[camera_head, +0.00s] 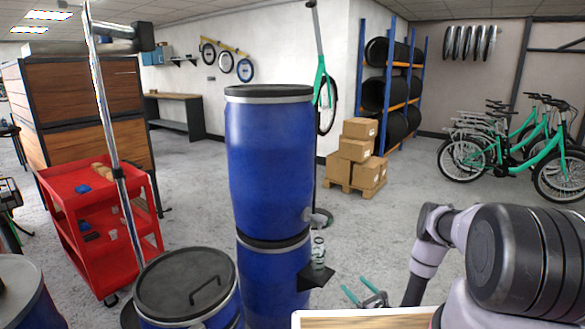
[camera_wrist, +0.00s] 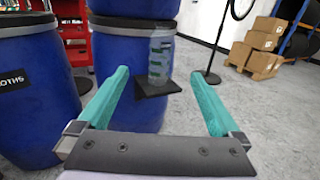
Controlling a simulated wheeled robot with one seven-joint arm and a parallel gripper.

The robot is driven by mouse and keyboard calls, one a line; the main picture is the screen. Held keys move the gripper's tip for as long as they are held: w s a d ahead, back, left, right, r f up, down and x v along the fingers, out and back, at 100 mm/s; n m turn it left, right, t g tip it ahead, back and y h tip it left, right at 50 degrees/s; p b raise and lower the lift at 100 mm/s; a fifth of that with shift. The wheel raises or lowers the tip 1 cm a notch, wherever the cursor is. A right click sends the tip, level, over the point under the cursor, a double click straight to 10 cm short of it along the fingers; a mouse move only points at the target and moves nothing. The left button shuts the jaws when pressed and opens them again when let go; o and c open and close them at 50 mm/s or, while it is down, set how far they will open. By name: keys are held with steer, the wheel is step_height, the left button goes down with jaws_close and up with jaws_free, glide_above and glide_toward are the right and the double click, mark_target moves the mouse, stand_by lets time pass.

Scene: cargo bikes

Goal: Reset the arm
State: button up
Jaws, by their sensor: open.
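My arm reaches in from the lower right in the head view. My gripper (camera_head: 365,292) has two teal fingers spread apart with nothing between them. It is low, in front of and to the right of the stacked blue barrels (camera_head: 268,150). In the wrist view my gripper (camera_wrist: 158,95) is open, facing the lower barrel. A clear bottle or glass (camera_head: 318,246) stands on a small black shelf (camera_head: 316,278) fixed to the barrel's side, under a tap (camera_head: 320,217). The bottle also shows in the wrist view (camera_wrist: 160,58), beyond the fingers and apart from them.
A lidded blue barrel (camera_head: 185,285) stands at the front, by a metal pole (camera_head: 112,140). A red cart (camera_head: 75,215) is at left. Cardboard boxes (camera_head: 357,150) on a pallet, a tyre rack (camera_head: 390,85) and teal bikes (camera_head: 510,150) stand behind. The floor between is clear.

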steer(key=w+a+r+n+g+y, duration=0.1)
steer(key=w+r+n+y, duration=0.15)
steer(key=r, duration=0.25)
steer(key=w+a+r+n+g+y, duration=0.1)
steer(key=w+a+r+y, duration=0.1)
steer(key=w+r, duration=0.3)
steer(key=s+a+r+n+g+y, duration=0.15)
steer(key=r+n+g, duration=0.25)
steer(key=r, duration=0.7)
steer(key=a+r+n+g, duration=0.3)
steer(key=r+n, duration=0.1)
steer(key=r, duration=0.7)
steer(key=s+a+r+n+g+y, duration=0.1)
steer(key=a+r+n+g, duration=0.3)
steer(key=r, duration=0.7)
steer(key=s+d+r+n+g+h, duration=0.2)
steer(key=s+r+n+h, duration=0.45)
steer(key=s+r, duration=1.05)
steer(key=s+d+r+n+t+h, duration=0.2)
steer(key=s+d+r, duration=0.3)
steer(key=s, duration=0.3)
steer(key=s+d+r+n+t+h, duration=0.2)
steer(key=s+d+r+t+h, duration=0.2)
steer(key=s, duration=0.5)
step_height(320, 180, up, 2)
steer(key=shift+s+d+h, duration=0.25)
steer(key=shift+d+h, duration=0.15)
steer(key=shift+h, duration=0.05)
